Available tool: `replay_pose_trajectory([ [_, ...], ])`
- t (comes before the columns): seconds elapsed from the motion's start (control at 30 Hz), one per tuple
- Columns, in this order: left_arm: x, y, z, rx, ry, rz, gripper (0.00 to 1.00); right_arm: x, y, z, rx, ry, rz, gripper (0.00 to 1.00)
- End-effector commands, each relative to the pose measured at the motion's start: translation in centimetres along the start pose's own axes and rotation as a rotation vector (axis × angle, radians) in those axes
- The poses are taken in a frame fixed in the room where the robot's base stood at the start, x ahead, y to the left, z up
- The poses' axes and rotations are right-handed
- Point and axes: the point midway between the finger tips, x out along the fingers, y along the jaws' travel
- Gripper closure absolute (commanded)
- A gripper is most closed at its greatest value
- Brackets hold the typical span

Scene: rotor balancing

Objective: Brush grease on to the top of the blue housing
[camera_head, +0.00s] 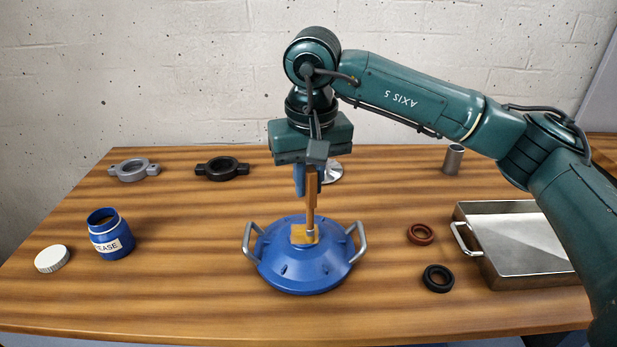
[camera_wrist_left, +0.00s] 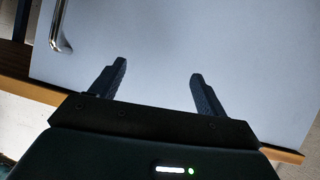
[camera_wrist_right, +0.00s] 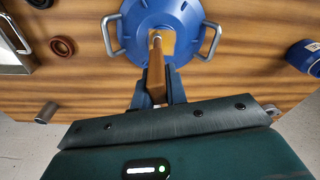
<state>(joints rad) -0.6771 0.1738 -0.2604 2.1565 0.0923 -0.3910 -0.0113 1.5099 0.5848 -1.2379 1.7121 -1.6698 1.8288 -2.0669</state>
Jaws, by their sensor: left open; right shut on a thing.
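The blue housing (camera_head: 283,270) stands at the front middle of the table, with a metal handle on each side; it also shows in the right wrist view (camera_wrist_right: 130,25). My right gripper (camera_head: 306,188) is shut on the wooden handle of the brush (camera_head: 312,200) and holds it upright, pointing down. The brush's lower end is at the top of the housing, over a tan patch; I cannot tell whether this is bristles or grease. The grease jar (camera_head: 110,242) stands open at the left, its white lid (camera_head: 52,258) beside it. My left gripper (camera_wrist_left: 158,72) is open and empty.
A metal tray (camera_head: 482,262) is at the right, with a red ring (camera_head: 420,234) and a black ring (camera_head: 438,279) beside it. A pale panel (camera_wrist_left: 230,40) faces my left gripper.

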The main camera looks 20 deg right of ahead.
Motion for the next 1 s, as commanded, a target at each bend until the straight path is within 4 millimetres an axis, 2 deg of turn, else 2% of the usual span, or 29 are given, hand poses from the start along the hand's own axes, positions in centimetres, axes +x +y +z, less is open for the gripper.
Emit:
replay_pose_trajectory([
  [0.03, -0.1, 0.1, 0.8, 0.001, -0.020, 0.002, 0.25, 0.0, 0.0, 0.0, 0.000, 0.000, 0.000, 1.00],
  [0.27, -0.1, 0.1, 0.8, 0.002, -0.020, 0.001, 0.25, 0.0, 0.0, -0.1, 0.001, 0.000, 0.000, 1.00],
  [1.0, -0.2, 0.0, 0.5, 0.003, -0.020, 0.000, 0.25, 0.2, 0.7, -2.2, 0.000, 0.000, 0.000, 1.00],
])
